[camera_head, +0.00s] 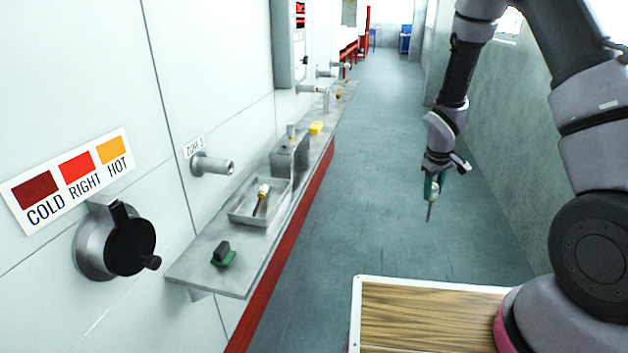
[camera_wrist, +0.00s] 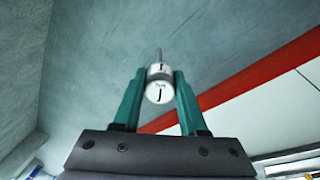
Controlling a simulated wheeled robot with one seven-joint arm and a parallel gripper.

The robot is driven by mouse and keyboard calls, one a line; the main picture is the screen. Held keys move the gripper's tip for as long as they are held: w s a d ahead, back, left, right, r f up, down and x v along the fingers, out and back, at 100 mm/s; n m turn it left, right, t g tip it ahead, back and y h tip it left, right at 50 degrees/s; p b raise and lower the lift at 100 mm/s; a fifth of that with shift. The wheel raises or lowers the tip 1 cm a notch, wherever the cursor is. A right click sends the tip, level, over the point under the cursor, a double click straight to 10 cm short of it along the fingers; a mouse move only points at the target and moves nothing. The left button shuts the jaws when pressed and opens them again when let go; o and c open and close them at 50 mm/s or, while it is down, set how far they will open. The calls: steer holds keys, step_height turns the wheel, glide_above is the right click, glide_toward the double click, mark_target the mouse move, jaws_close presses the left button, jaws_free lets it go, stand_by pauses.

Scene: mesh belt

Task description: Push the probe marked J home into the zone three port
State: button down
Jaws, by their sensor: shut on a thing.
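My gripper (camera_head: 433,190) hangs over the open floor to the right of the shelf. It is shut on the probe marked J (camera_wrist: 159,90), whose white end shows the letter between the two green fingers in the wrist view. The probe's thin tip (camera_head: 429,214) points down in the head view. The zone three port (camera_head: 213,166) is a grey metal tube standing out from the wall, under a small label (camera_head: 194,147). It is well left of my gripper, and its opening faces right.
A grey shelf (camera_head: 195,264) with a red edge runs below the port. A black-handled valve (camera_head: 130,245) juts out at left. The floor between is clear.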

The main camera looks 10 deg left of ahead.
steer(key=s+a+n+t+y, duration=0.2)
steer(key=a+n+t+y, duration=0.55)
steer(key=a+n, duration=0.9)
steer(key=s+a+r+n+g+y, duration=0.3)
steer(key=s+a+r+g+y, duration=0.1)
steer(key=s+a+r+y, duration=0.1)
steer(key=s+a+r+n+g+y, duration=0.3)
steer(key=s+a+y, duration=0.4)
steer(key=a, duration=0.4)
steer(key=shift+s+a+r+g, duration=0.4)
steer(key=shift+s+r+g, duration=0.25)
steer(key=shift+s+r, duration=0.25)
steer(key=shift+d, duration=0.1)
